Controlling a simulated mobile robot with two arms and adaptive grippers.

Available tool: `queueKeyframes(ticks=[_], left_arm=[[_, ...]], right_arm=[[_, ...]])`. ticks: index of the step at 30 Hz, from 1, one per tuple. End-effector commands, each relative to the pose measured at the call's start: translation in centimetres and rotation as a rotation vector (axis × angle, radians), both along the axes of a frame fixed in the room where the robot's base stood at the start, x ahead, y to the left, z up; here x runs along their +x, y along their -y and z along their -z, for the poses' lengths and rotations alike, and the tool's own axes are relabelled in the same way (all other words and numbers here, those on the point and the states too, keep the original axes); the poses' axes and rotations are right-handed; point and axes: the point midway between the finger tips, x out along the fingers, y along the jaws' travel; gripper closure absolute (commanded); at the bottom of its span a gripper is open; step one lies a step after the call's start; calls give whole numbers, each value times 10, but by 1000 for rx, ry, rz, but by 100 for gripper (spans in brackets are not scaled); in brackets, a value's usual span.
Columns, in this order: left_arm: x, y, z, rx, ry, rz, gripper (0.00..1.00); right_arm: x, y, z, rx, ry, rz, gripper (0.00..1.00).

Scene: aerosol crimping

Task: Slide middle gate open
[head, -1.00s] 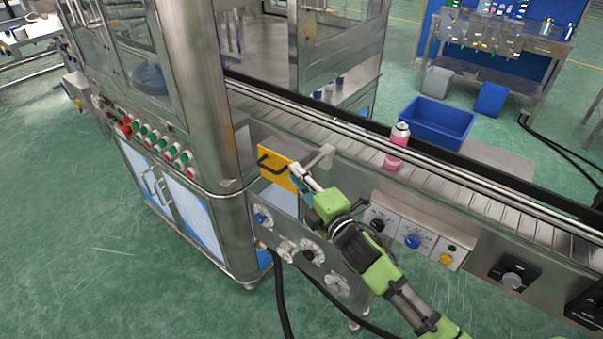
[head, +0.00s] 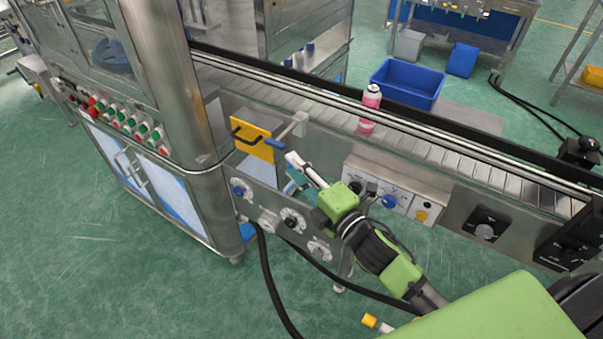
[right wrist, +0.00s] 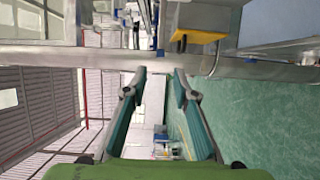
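The middle gate appears to be the yellow plate (head: 255,141) with a black handle, at the front side of the conveyor beside the machine's post. A blue grip on a short metal rod (head: 277,145) sits at its right edge. My right gripper (head: 293,172) is just right of and below the plate, apart from it and empty. In the right wrist view its two teal fingers (right wrist: 160,76) are spread wide. The yellow plate (right wrist: 198,37) shows there at the upper right, beyond the fingertips. My left gripper is not in view.
A pink can (head: 370,108) stands on the conveyor (head: 430,150), right of the gate. Knob panels (head: 389,200) line the conveyor's front near my right arm. Red and green buttons (head: 125,125) are on the machine at left. A blue bin (head: 408,82) is behind.

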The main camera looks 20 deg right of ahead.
Motion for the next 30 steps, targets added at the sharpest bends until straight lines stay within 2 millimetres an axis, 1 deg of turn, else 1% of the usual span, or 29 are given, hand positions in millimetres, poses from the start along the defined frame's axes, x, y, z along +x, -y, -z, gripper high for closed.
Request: queueKeyframes(ticks=[1, 3, 7, 23, 25, 26, 29, 30], left_arm=[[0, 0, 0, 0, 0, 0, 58], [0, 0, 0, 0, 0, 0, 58], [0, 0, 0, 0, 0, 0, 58], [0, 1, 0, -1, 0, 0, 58], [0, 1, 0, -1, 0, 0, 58], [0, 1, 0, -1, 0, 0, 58], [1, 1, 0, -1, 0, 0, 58], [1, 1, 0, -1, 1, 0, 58]], right_arm=[[-7, 2, 1, 0, -2, 0, 74], [-13, 4, 1, 0, -1, 1, 74], [-19, 5, 0, -1, 0, 0, 74], [-20, 6, 1, 0, -1, 1, 74], [-19, 7, 8, 8, -17, 6, 74], [-18, 9, 15, 16, -32, 11, 74], [-16, 19, 56, 66, -119, 44, 74], [-16, 25, 80, 98, -171, 64, 74]])
